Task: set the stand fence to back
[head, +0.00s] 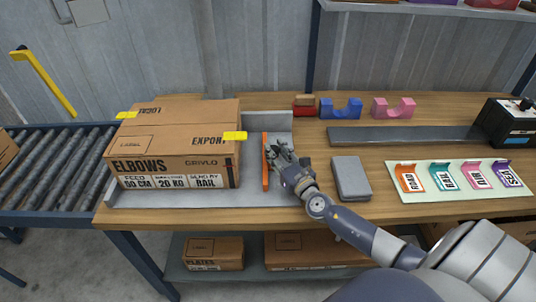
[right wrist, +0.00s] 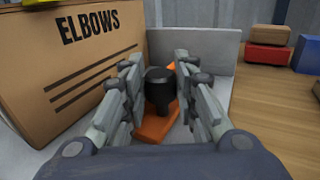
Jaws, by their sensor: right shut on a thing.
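The stand (head: 284,125) is a grey tray with a raised back wall, on the wooden bench. The fence (head: 265,168) is an orange bar lying front to back on the stand's floor, right of a cardboard box (head: 175,147) marked ELBOWS. My right gripper (head: 277,156) reaches it from the right. In the right wrist view, a black knob (right wrist: 159,88) stands on the orange fence (right wrist: 152,130), and the gripper's fingers are shut on it from both sides. Part of the fence is hidden by the fingers. My left gripper is not in view.
Right of the stand are a grey block (head: 350,178) and a pale mat (head: 440,198) with several coloured tags. Behind lie a dark plate (head: 400,135), a blue cradle (head: 340,108) and a pink one (head: 393,107). A roller conveyor (head: 55,170) adjoins the bench at left.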

